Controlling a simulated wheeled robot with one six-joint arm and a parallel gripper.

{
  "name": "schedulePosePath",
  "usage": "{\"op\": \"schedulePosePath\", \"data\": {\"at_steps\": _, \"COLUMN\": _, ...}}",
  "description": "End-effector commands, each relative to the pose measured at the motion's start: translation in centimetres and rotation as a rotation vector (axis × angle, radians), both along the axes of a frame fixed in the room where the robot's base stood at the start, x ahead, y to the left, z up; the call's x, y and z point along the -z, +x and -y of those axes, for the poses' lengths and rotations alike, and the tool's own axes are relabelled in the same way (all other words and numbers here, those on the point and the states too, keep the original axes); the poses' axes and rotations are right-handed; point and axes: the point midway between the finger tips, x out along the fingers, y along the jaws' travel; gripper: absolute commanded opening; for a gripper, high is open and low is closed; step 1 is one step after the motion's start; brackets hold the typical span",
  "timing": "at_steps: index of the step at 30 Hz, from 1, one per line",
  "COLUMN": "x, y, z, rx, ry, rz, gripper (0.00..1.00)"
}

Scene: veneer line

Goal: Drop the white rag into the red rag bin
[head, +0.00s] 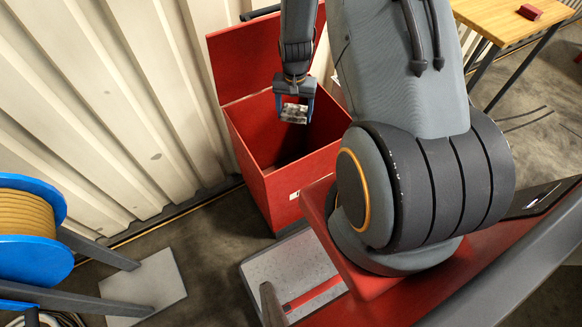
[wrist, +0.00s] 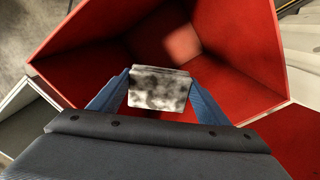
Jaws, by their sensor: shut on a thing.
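The white rag (head: 295,113) is a small white piece with dark grey smudges. My gripper (head: 296,112) is shut on it, with one blue finger on each side. In the wrist view the rag (wrist: 159,89) sits between the blue fingertips (wrist: 158,92). The red rag bin (head: 305,172) stands against the wall with its lid raised at the back. The rag and fingers are over the bin's open top. In the wrist view the bin's red walls (wrist: 85,50) surround the rag. The bin floor is partly hidden by the gripper and shadow.
A blue reel with yellow cord (head: 30,215) stands at the left. A pale corrugated wall (head: 100,100) runs behind the bin. A grey floor plate (head: 150,285) lies near the reel.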

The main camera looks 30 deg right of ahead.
Motion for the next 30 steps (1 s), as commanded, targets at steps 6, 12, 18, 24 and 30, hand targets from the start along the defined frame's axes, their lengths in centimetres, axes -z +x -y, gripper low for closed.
{"op": "schedulePosePath", "data": {"at_steps": 6, "x": -0.1, "y": 0.0, "z": 0.0, "rx": 0.0, "ry": 0.0, "rz": 0.0, "gripper": 0.83}}
{"op": "schedulePosePath", "data": {"at_steps": 12, "x": -0.1, "y": 0.0, "z": 0.0, "rx": 0.0, "ry": 0.0, "rz": 0.0, "gripper": 0.92}}
{"op": "schedulePosePath", "data": {"at_steps": 18, "x": -0.3, "y": 0.0, "z": 0.0, "rx": 0.0, "ry": -0.001, "rz": 0.001, "gripper": 0.92}}
{"op": "schedulePosePath", "data": {"at_steps": 24, "x": -2.1, "y": 0.1, "z": 0.0, "rx": 0.0, "ry": 0.0, "rz": 0.002, "gripper": 0.92}}
{"op": "schedulePosePath", "data": {"at_steps": 30, "x": -4.9, "y": 0.2, "z": 0.0, "rx": 0.0, "ry": -0.001, "rz": 0.003, "gripper": 0.92}}
